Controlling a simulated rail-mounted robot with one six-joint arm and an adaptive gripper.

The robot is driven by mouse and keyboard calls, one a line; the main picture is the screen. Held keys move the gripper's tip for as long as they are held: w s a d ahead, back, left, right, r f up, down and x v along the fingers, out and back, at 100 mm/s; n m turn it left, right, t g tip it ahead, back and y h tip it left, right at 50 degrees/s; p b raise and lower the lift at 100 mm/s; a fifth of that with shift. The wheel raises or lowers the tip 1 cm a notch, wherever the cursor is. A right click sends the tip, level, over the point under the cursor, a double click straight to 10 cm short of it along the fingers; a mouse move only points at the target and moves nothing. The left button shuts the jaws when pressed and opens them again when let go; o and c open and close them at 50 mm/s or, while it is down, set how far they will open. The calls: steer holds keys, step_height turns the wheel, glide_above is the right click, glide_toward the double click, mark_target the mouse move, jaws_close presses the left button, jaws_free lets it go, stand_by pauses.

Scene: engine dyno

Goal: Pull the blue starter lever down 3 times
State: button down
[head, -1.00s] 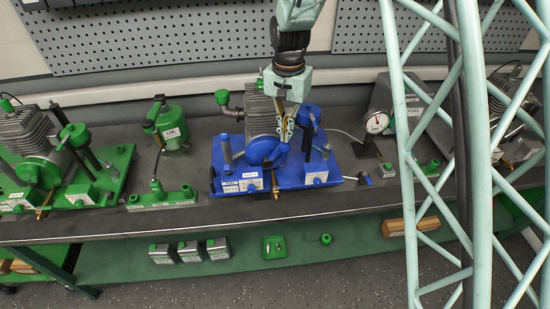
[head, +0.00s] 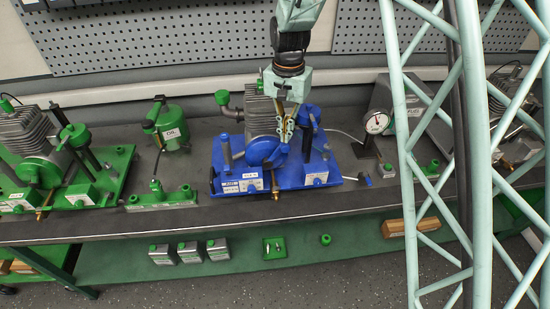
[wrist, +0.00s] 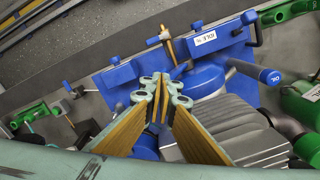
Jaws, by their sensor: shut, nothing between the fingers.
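The blue engine rig (head: 330,179) stands at the middle of the bench, with a blue disc (head: 262,151) on its front. A dark upright arm (head: 307,145) with a blue top (head: 309,114) stands right of my gripper. A grey-blue upright handle (head: 227,150) stands at the left; it appears as a blue-tipped rod (wrist: 268,75) in the wrist view. I cannot tell for sure which is the starter lever. My gripper (head: 286,130) is shut and empty, pointing down above the rig between the disc and the dark arm. Its fingertips (wrist: 161,88) partly cover the rig; contact is unclear.
Green rigs and a green oil can (head: 172,125) are at the left. A round gauge (head: 376,122) stands at the right.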

steer(key=shift+f, duration=0.25)
steer(key=shift+f+b, duration=0.65)
steer(key=shift+f, duration=0.05)
steer(key=shift+d+f, duration=0.1)
steer(key=shift+f, duration=0.05)
stand_by(0.4)
steer(key=shift+d+f+b, duration=1.4)
steer(key=shift+f+b, duration=0.2)
steer(key=shift+f, duration=0.7)
step_height(320, 180, up, 10)
steer(key=p, duration=0.4)
steer(key=shift+w+p, duration=0.25)
steer(key=shift+p, duration=0.15)
steer(key=shift+a+r, duration=0.1)
steer(key=shift+r, duration=0.1)
steer(key=shift+s+a+r+n+p, duration=0.1)
steer(key=shift+a+r+n+p, duration=0.45)
steer(key=shift+n, duration=0.45)
steer(key=shift+s+a+r+n+p, duration=0.1)
steer(key=shift+a+r+n+p, duration=0.45)
steer(key=shift+n, duration=0.45)
steer(key=shift+s+a+r+n+p, duration=0.1)
steer(key=shift+a+r+n+p, duration=0.25)
steer(key=shift+n+p, duration=0.5)
